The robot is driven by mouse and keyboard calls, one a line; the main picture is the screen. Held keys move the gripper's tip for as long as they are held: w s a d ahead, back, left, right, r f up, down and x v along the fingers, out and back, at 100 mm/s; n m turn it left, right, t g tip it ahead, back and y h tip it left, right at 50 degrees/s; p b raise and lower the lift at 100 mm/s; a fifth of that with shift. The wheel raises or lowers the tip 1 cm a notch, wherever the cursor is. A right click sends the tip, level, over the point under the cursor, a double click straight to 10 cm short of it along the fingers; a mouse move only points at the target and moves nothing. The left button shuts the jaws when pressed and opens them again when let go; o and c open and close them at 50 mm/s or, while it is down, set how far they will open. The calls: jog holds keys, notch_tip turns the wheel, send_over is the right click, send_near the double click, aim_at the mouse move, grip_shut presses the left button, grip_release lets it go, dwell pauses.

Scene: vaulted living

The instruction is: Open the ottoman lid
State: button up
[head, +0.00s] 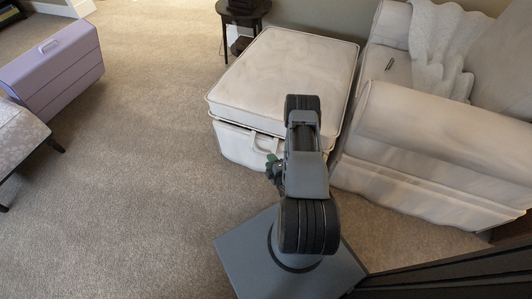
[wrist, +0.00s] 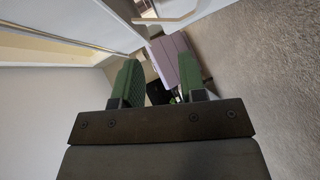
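The cream ottoman (head: 285,65) stands in the middle of the head view, its padded lid down on the base. A strap handle (head: 262,147) hangs at the lid's front edge, partly hidden by my arm. My gripper (head: 273,168) is low in front of the ottoman, close to the handle. In the wrist view, the two green fingers of my gripper (wrist: 158,66) stand apart with nothing held between them. A pale loop, seemingly the handle (wrist: 172,20), shows beyond the fingertips at the top. Whether the fingers touch it cannot be told.
A cream sofa (head: 430,140) with a throw stands close at the ottoman's right. A dark side table (head: 243,14) is behind it. A purple box (head: 55,68) and a patterned seat (head: 18,140) are at the left. Carpet (head: 140,150) between them and the ottoman is clear.

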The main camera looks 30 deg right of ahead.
jog(key=shift+v, duration=1.45)
